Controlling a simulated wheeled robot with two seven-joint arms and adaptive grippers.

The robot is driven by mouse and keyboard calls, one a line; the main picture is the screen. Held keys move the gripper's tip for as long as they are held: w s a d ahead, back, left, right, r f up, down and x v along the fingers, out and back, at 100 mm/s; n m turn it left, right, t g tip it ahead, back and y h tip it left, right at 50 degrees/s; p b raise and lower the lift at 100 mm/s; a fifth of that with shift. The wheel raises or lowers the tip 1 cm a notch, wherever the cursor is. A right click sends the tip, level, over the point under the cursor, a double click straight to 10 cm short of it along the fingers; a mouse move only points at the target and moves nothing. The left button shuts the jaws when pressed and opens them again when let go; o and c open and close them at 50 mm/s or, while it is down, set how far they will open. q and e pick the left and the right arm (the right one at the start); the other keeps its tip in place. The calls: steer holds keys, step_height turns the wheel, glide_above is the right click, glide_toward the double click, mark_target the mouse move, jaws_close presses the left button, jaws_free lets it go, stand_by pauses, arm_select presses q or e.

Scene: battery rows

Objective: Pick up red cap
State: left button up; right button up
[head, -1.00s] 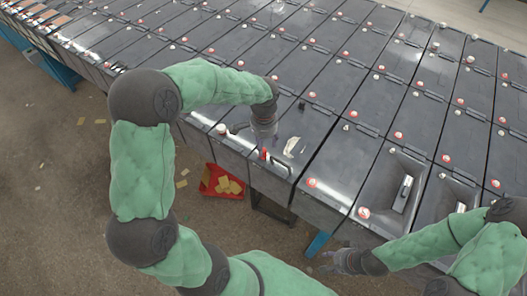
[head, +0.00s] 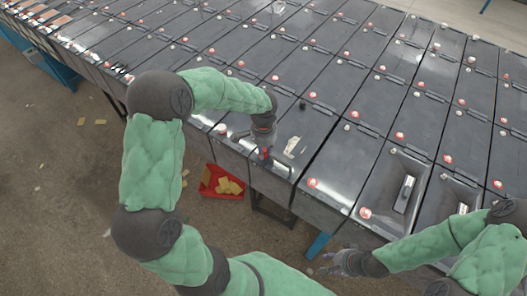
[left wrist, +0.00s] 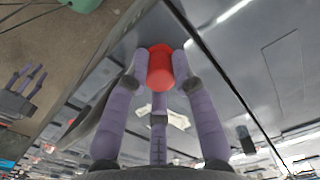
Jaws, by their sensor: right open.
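The red cap (left wrist: 160,68) is a small bright red cylinder. In the left wrist view it sits between the fingertips of my left gripper (left wrist: 161,62), with a purple finger touching it on each side and a third finger below it. In the head view the red cap (head: 264,153) shows as a small red spot at the near edge of a grey battery, partly hidden by my left gripper (head: 265,155). I cannot tell whether the cap is clear of the battery top. My right gripper (head: 338,263) is open and empty, low in front of the battery row.
Rows of dark grey batteries (head: 335,165) with red and white round caps fill the view. A pale scrap (head: 291,147) lies on the battery beside my left gripper. A red bin (head: 221,183) with yellowish pieces stands on the floor. The floor at left is mostly clear.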

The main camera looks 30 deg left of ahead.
arm_select(q)
steer(key=shift+r, duration=0.1)
steer(key=shift+r, duration=0.4)
steer(key=r, duration=0.3)
steer(key=shift+s+d+r+p, duration=0.15)
steer(key=shift+s+d+p, duration=0.05)
steer(key=shift+s+p, duration=0.1)
steer(key=s+r, duration=0.1)
steer(key=s+d+r, duration=0.1)
steer(key=r, duration=0.1)
steer(key=s+d+r, duration=0.1)
steer(key=shift+r+p, duration=0.25)
steer(key=shift+p, duration=0.1)
steer(key=s+d+r, duration=0.1)
steer(key=s, duration=0.1)
steer(key=s+d+r, duration=0.2)
steer(key=s, duration=0.1)
steer(key=s+d+r, duration=0.1)
steer(key=s+d, duration=0.1)
steer(key=s, duration=0.1)
steer(key=shift+d+r+p, duration=0.15)
steer(key=shift+p, duration=0.15)
steer(key=shift+o, duration=0.8)
jaws_close()
